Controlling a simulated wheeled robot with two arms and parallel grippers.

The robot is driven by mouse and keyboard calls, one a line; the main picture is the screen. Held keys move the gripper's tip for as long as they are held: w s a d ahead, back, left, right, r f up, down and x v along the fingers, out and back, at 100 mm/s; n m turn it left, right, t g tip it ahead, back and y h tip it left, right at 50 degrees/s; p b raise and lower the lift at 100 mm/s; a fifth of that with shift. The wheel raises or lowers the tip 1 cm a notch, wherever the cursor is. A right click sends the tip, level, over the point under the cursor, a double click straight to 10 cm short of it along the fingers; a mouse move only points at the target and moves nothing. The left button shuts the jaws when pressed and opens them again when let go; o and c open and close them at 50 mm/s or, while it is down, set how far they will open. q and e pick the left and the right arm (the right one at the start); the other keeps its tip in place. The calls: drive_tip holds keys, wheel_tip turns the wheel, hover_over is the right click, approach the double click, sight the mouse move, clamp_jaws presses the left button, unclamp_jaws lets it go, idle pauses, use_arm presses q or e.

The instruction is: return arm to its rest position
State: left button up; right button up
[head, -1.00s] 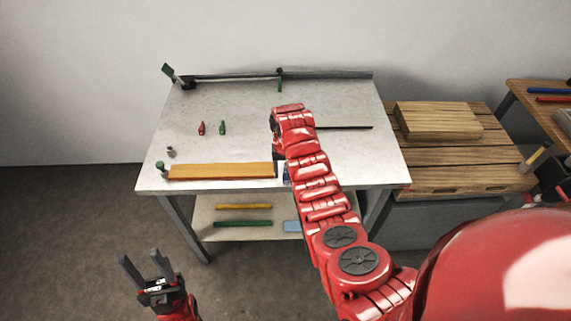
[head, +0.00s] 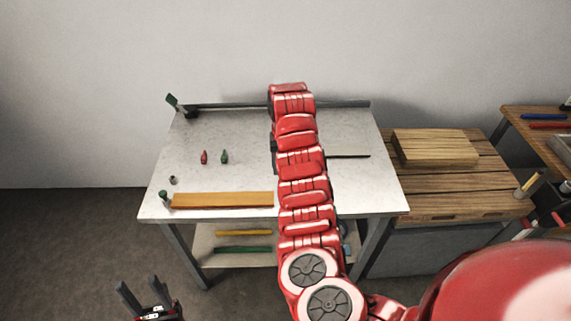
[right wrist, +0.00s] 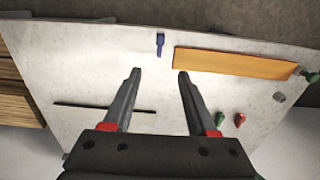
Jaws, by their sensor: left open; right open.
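My left gripper (head: 139,296) is open and empty at the lower left of the head view, in front of the table over the floor. My right arm (head: 303,190) reaches from the lower right out over the white table (head: 240,135). In the head view the arm's own links hide its gripper. In the right wrist view my right gripper (right wrist: 155,72) is open, with nothing between its fingers and the table top beyond them.
An orange board (head: 222,200) lies along the table's front edge. A red piece (head: 204,157) and a green piece (head: 224,156) stand left of my right arm. A blue item (right wrist: 160,44) shows in the right wrist view. A wooden bench with a block (head: 435,147) is at right.

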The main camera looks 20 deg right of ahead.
drive_tip(key=shift+s+r, duration=0.1)
drive_tip(key=shift+r, duration=0.15)
